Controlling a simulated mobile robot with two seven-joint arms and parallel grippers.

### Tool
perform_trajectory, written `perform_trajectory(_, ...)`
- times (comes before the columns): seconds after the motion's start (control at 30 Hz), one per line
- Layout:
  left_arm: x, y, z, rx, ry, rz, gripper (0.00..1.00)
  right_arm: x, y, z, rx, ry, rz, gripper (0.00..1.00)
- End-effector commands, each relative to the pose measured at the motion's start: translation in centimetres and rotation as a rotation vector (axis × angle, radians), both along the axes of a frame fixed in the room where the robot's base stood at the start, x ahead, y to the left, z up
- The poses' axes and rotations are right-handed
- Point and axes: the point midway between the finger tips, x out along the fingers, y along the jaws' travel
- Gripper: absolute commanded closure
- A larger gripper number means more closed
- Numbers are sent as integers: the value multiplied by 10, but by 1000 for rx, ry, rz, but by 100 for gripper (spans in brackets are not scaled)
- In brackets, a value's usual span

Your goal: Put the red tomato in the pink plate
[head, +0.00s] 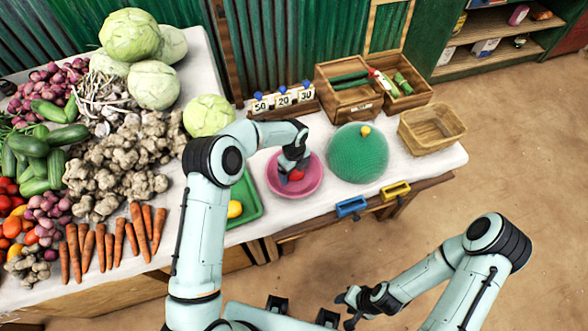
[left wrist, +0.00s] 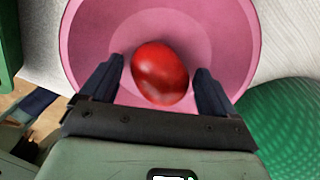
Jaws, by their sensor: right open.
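The red tomato (head: 296,175) is inside the pink plate (head: 313,186) on the white-covered table. In the left wrist view the tomato (left wrist: 160,74) lies over the inner floor of the pink plate (left wrist: 225,45) and appears to rest there. My left gripper (head: 291,171) is down over the plate; its fingers (left wrist: 159,76) stand on either side of the tomato with small gaps, open and not clamped on it. In the head view the gripper partly hides the tomato. My right gripper (head: 354,307) is open and empty, away from the table at the lower right.
A green tray (head: 250,211) with a yellow item stands left of the plate, and a green dome (head: 358,155) stands close on its right. Wooden crates (head: 345,98) and an empty wooden basket (head: 432,127) are behind. Vegetables fill the table's left side.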

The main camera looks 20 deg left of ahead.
Motion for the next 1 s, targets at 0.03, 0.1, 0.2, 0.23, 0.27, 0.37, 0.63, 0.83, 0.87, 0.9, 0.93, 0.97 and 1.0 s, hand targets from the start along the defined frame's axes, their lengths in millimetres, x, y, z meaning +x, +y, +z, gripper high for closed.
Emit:
perform_trajectory(0.03,0,0,0,0,0,0,7,0,0,0,0,0,0,57)
perform_trajectory(0.1,0,0,0,0,0,0,7,0,0,0,0,0,0,57)
perform_trajectory(0.2,0,0,0,0,0,0,7,0,0,0,0,0,0,57)
perform_trajectory(0.23,0,0,0,0,0,0,7,0,0,0,0,0,0,57)
perform_trajectory(0.27,0,0,1,0,0,0,7,0,0,0,0,0,0,57)
perform_trajectory(0.37,1,0,6,0,-2,0,7,0,0,1,0,0,0,57)
perform_trajectory(0.63,1,1,54,0,-6,0,7,2,0,3,0,-2,0,57)
perform_trajectory(0.83,1,0,95,-1,-4,0,7,4,0,6,0,-6,0,57)
perform_trajectory(0.87,1,0,100,0,-4,0,7,5,0,7,0,-6,0,57)
perform_trajectory(0.9,1,0,106,0,-5,0,7,5,0,7,0,-6,0,57)
perform_trajectory(0.93,1,0,110,0,-4,0,7,6,0,8,0,-7,0,57)
perform_trajectory(0.97,1,0,113,1,-3,0,7,6,0,8,0,-7,0,57)
perform_trajectory(1.0,1,0,117,0,-2,0,7,6,0,9,0,-7,0,57)
